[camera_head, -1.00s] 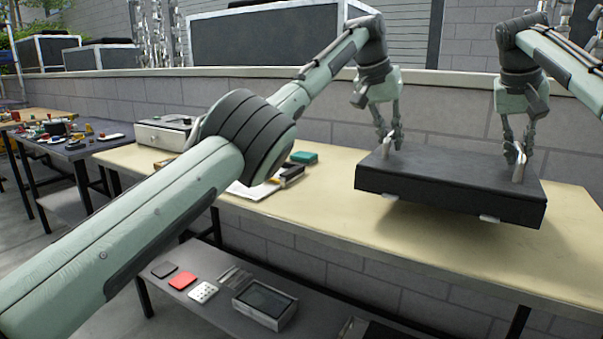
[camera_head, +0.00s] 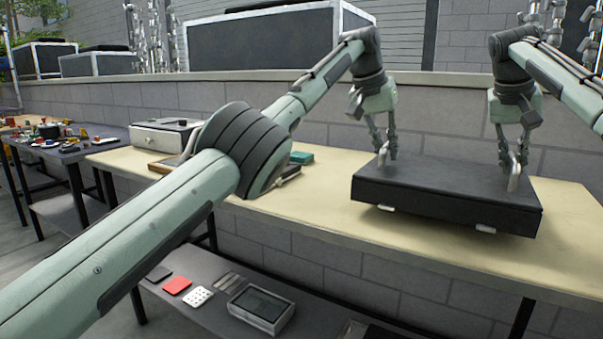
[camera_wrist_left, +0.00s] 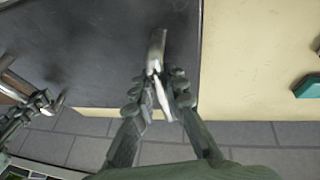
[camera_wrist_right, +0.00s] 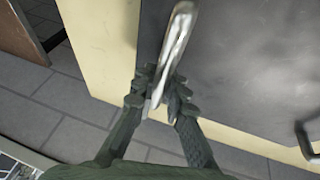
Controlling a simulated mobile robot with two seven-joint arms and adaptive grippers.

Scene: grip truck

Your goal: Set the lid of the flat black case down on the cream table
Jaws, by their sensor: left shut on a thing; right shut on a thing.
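The lid of the flat black case (camera_head: 440,191) is a wide dark slab with two metal handles on top and pale latches along its lower front edge. It is level and low over the right part of the cream table (camera_head: 325,205); I cannot tell whether its underside touches. My left gripper (camera_head: 386,156) is shut on the left handle, which also shows in the left wrist view (camera_wrist_left: 157,45). My right gripper (camera_head: 514,165) is shut on the right handle, seen close in the right wrist view (camera_wrist_right: 180,40). The slab's underside is hidden.
A pale box (camera_head: 165,133) and a teal box (camera_head: 301,157) stand further left on the table, partly behind my left arm. A lower shelf (camera_head: 205,318) holds small items and a tray (camera_head: 262,308). A grey brick wall (camera_head: 440,125) runs behind. Bare tabletop surrounds the slab.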

